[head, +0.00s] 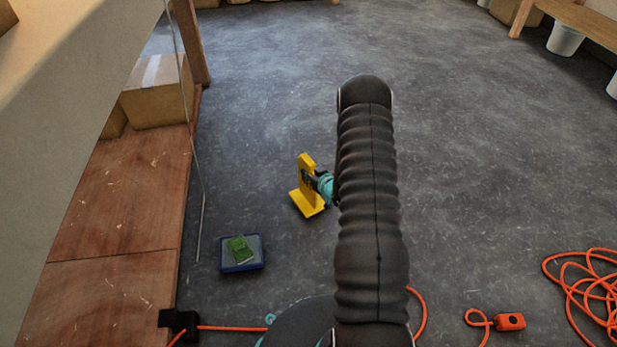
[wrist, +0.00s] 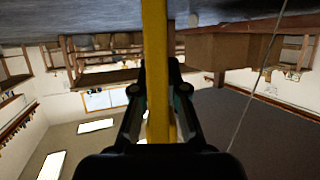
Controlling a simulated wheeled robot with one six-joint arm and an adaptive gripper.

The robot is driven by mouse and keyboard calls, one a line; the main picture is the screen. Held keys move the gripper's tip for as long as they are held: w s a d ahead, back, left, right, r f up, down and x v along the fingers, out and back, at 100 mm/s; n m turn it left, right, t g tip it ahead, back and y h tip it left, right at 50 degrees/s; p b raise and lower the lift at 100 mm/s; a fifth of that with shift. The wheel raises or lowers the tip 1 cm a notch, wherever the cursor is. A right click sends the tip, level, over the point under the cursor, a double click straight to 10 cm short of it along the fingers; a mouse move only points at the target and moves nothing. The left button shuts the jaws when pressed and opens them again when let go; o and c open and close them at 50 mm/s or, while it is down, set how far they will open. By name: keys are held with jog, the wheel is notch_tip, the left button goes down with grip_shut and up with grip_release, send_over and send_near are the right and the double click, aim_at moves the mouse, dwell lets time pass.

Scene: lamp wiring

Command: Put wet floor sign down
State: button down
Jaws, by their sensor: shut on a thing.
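The yellow wet floor sign (head: 309,204) is near the middle of the head view, just left of my arm. It looks roughly upright, with a wider part at the bottom. My gripper (head: 315,181) meets it from the right and is shut on it. In the wrist view the sign (wrist: 155,40) shows as a narrow yellow edge running between the two fingers of my gripper (wrist: 159,75). I cannot tell whether its bottom touches the floor. My arm hides the area to its right.
A blue tray (head: 230,267) with a green item (head: 240,248) lies on the floor at lower left. A wooden platform (head: 120,210) with cardboard boxes (head: 158,95) runs along the left. Orange cable (head: 590,290) and an orange box (head: 510,321) lie at lower right. Floor (head: 480,130) beyond is clear.

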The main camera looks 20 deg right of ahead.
aim_at(308, 182)
jog(key=shift+f, duration=1.05)
jog(key=shift+f, duration=0.15)
jog(key=c, duration=1.2)
grip_release()
